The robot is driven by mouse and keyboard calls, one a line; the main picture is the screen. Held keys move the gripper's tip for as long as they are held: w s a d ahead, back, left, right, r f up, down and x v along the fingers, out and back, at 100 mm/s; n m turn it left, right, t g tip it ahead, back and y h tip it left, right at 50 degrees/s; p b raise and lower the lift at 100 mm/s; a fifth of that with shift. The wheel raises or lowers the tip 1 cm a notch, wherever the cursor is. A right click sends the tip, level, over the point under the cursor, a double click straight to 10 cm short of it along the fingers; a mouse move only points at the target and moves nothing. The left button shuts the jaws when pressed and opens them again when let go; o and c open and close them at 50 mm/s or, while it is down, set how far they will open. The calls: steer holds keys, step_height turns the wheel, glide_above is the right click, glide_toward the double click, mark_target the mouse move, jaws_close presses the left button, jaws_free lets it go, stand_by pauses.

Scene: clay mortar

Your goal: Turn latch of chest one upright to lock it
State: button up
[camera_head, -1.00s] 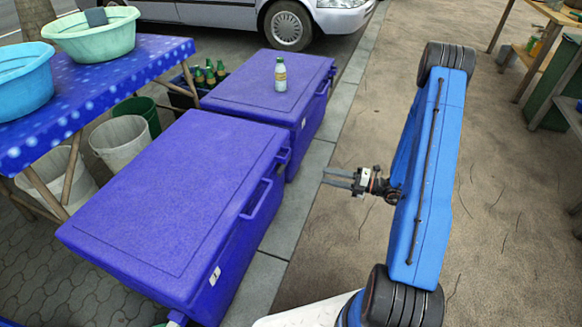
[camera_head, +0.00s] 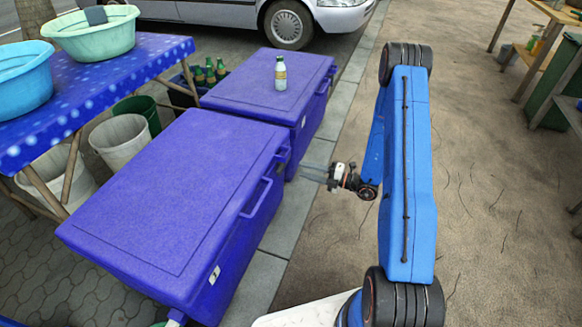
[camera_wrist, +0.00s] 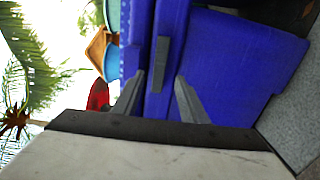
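A near blue-purple chest (camera_head: 165,200) with a closed lid stands left of my arm and bears a small white label (camera_head: 214,274). I cannot read its number. A similar chest (camera_head: 245,95) stands behind it. In the wrist view, turned sideways, the chest front (camera_wrist: 235,65) fills the right. A grey bar (camera_wrist: 160,65), seemingly the latch, lies along the lid edge, so it looks level rather than upright. My gripper (camera_head: 306,174) is open and empty, right of the chests. In the wrist view its fingers (camera_wrist: 160,80) flank the bar's lower end; contact cannot be told.
A bottle (camera_head: 280,74) stands on the far chest's lid. A blue table (camera_head: 90,85) with basins is at the left, buckets (camera_head: 122,140) beneath. A car (camera_head: 250,12) is behind.

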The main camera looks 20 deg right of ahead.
mark_target(285, 165)
steer(key=shift+x, duration=3.5)
jaws_close()
